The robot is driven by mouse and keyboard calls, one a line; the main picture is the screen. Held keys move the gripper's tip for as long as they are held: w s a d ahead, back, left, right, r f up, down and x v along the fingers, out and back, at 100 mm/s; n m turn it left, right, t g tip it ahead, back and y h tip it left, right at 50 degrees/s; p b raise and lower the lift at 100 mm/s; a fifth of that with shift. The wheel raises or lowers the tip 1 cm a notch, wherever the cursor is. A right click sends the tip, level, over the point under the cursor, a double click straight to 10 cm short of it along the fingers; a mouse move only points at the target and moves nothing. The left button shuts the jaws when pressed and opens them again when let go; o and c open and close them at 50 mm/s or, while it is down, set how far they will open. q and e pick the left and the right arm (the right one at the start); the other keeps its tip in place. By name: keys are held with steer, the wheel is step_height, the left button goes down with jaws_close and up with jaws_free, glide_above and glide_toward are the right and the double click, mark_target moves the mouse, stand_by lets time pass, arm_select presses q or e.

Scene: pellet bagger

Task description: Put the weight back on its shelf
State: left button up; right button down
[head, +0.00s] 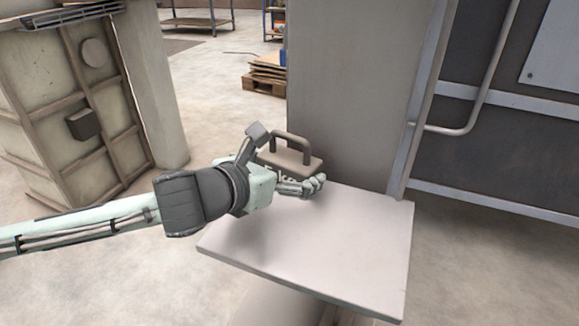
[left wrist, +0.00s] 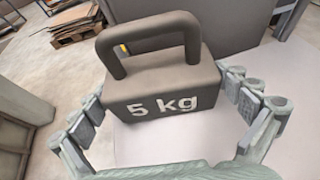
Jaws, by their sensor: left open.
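The weight (head: 292,158) is a dark grey-brown block with a loop handle on top, standing upright on the small light shelf (head: 335,235) near its back edge, by the grey column. In the left wrist view the weight (left wrist: 165,85) shows "5 kg" on its front. My left gripper (head: 300,183) is in front of the weight and hides part of its lower front. In the left wrist view its open fingers (left wrist: 172,112) stand to either side of the block, with the handle above them. I cannot tell whether the fingers touch it. My right gripper is not in view.
A grey column (head: 350,90) rises behind the shelf. A dark panel with a bent rail (head: 478,95) stands at the right. A beige cabinet (head: 75,110) is at the left. Pallets (head: 266,75) lie on the floor behind. The shelf's front and right are clear.

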arm_select(q)
steer(key=shift+w+d, duration=0.15)
steer(key=c, duration=1.4)
steer(key=shift+r, duration=0.1)
steer(key=shift+c, duration=0.4)
